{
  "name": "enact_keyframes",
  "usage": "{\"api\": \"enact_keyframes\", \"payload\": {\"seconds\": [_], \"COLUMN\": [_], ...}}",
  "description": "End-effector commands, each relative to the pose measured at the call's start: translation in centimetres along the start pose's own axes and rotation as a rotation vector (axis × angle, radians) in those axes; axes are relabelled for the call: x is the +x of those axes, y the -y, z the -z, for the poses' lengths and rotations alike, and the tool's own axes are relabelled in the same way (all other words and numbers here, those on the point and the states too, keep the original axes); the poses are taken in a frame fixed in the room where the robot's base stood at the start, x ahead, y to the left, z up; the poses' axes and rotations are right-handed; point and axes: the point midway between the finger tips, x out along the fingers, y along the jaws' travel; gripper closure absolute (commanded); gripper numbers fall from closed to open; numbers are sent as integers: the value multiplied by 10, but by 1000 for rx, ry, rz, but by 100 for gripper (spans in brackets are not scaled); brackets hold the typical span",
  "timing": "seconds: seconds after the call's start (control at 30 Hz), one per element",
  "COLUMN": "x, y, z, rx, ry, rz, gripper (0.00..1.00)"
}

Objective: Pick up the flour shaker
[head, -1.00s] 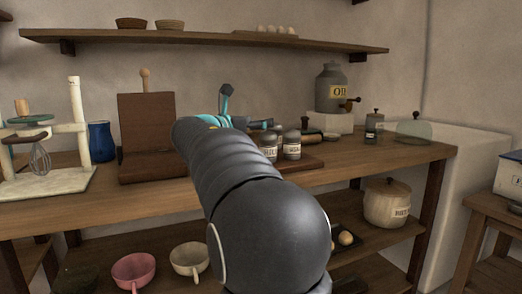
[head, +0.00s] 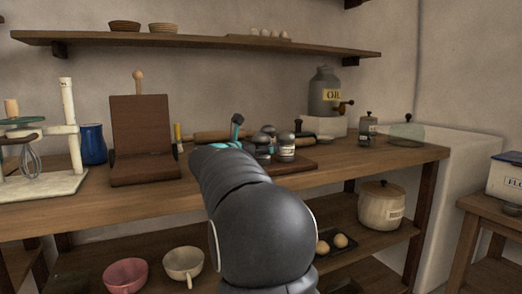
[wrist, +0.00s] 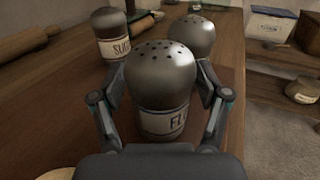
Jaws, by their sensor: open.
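The flour shaker (wrist: 163,82) is grey with a domed, holed top and a pale label reading "FL". It stands upright in the wrist view. My gripper (wrist: 163,98) is open, with one finger on each side of the shaker. I cannot tell whether either finger touches it. In the head view my arm hides most of the gripper, and the shakers stand close together beside it. I cannot read their labels there.
A sugar shaker (wrist: 112,38) and another shaker (wrist: 192,36) stand just beyond the flour shaker. A rolling pin (wrist: 28,42) lies to the left. A wooden stand (head: 143,140) and an oil canister (head: 325,92) are on the same counter (head: 330,162).

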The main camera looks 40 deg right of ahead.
Motion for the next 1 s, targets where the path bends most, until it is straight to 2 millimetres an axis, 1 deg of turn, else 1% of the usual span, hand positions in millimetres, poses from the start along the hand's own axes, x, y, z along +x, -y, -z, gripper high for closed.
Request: {"api": "enact_keyframes", "payload": {"seconds": [0.03,0.13,0.4,0.43,0.47,0.5,0.57,0.6,0.63,0.67,0.8,1.0], "x": [7,14,16,16,16,16,16,16,16,16,16,16], "y": [1,0,0,0,0,0,0,0,0,0,0,0], "z": [-1,0,0,0,0,0,0,0,0,0,0,-1], "rx": [0,0,0,0,0,0,0,0,0,0,0,1], "ry": [1,0,0,1,1,1,0,0,0,0,0,1], "rz": [3,0,0,0,0,0,0,-1,-1,-1,-1,-1], "gripper": [25,25,25,30,37,47,62,72,80,85,88,89]}}
